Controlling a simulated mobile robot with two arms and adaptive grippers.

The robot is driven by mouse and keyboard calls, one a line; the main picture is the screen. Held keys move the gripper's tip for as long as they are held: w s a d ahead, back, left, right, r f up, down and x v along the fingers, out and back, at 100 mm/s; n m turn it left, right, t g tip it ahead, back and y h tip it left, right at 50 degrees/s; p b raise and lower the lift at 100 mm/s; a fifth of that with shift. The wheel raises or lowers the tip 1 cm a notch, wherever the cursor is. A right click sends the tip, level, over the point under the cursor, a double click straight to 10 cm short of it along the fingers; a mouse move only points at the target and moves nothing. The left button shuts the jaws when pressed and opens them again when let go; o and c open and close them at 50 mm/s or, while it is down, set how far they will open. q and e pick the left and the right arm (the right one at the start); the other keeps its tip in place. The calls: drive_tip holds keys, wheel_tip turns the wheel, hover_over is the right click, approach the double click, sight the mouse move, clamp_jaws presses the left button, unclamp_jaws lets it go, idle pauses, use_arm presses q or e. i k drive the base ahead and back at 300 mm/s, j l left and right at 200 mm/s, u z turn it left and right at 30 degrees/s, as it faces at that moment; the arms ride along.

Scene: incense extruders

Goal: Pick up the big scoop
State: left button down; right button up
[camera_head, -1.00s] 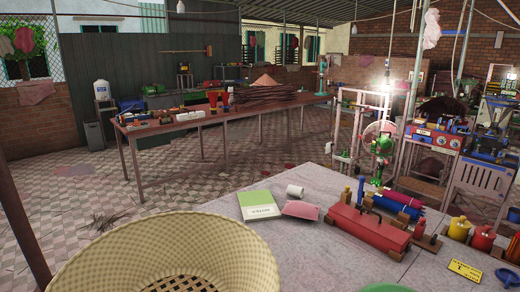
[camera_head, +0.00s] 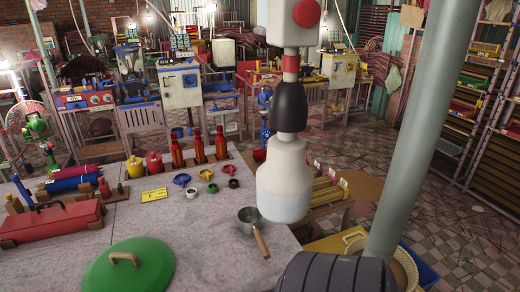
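A metal scoop (camera_head: 249,223) with a round bowl and a light wooden handle lies on the grey tabletop near its right edge. Its handle points toward the near right edge. It is the only scoop I can make out. A white bottle-shaped body hangs in view close to the right of the scoop.
A green lid (camera_head: 130,270) and a red box (camera_head: 52,220) sit on the left of the grey table (camera_head: 205,240). Several small coloured funnels and red bottles (camera_head: 198,146) stand behind. A white body (camera_head: 284,180) and a grey post (camera_head: 425,130) block part of the right.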

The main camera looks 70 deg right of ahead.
sight(249, 219)
drive_tip(key=z, duration=2)
drive_tip(key=u, duration=2.85)
drive_tip(key=z, duration=4.05)
